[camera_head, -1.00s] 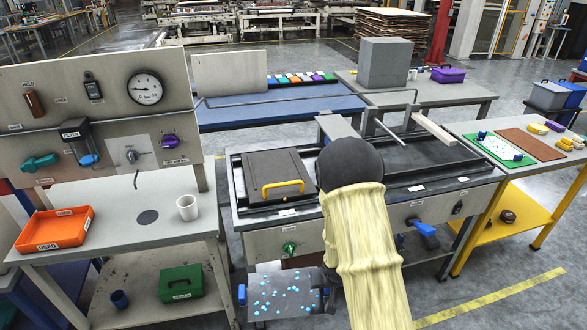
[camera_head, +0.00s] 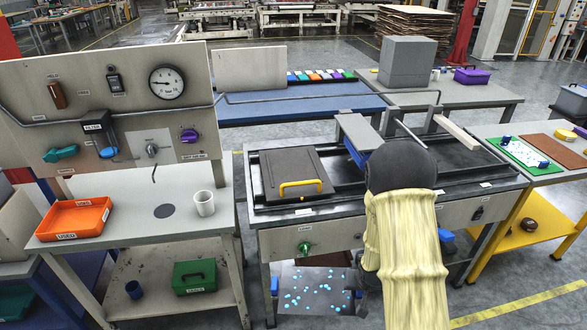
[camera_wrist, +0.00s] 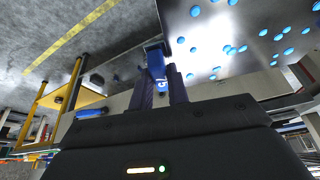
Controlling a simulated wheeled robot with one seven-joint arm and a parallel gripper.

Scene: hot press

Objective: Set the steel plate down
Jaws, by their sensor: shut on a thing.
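The steel plate (camera_head: 316,288) is grey with blue dots on its face and blue handles at its ends. In the head view it hangs in front of and below the top edge of the press bench (camera_head: 335,237). In the wrist view the plate (camera_wrist: 245,45) fills the upper right. My gripper (camera_wrist: 160,75) is shut on a blue handle at the plate's near end. In the head view my gripper is mostly hidden behind my arm. The plate touches no surface that I can make out.
The bench holds a dark square lid (camera_head: 290,172) with a yellow handle and dark recessed beds. A side table at left carries an orange tray (camera_head: 75,218) and white cup (camera_head: 204,203). A yellow-framed table at right holds a green mat (camera_head: 526,155). Bare floor lies in front.

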